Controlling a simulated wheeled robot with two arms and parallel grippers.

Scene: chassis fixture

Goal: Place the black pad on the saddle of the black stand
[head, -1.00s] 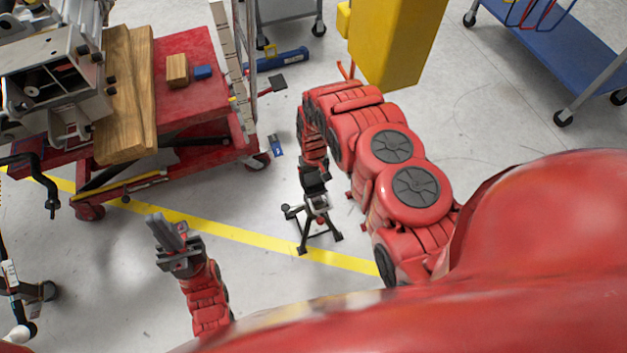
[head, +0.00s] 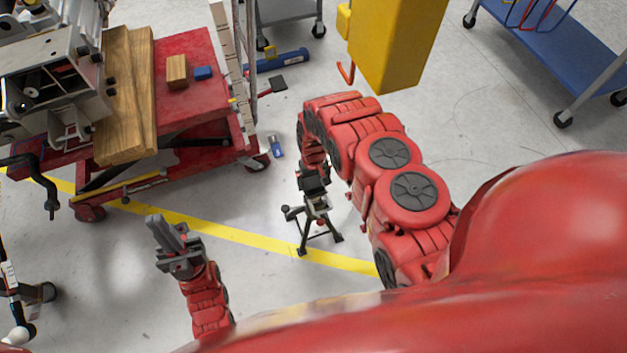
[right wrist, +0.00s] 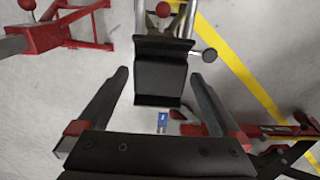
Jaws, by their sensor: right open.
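The black stand (head: 318,228) stands on the floor by the yellow line, legs spread. My right gripper (head: 313,188) is over its top in the head view. In the right wrist view my right gripper (right wrist: 160,78) is open, a finger on each side of a black angular piece (right wrist: 160,82). Narrow gaps show between the piece and both fingers. The piece is at the top of the stand; I cannot tell where pad ends and saddle begins, as both are black. My left gripper (head: 168,235) is apart from the stand, at lower left; its finger gap is unclear.
A red cart (head: 195,110) with wooden boards (head: 130,90) stands at upper left. A blue item (head: 276,146) lies on the floor behind the stand. A yellow block-like body (head: 397,40) hangs at the top. Floor between my left gripper and the stand is clear.

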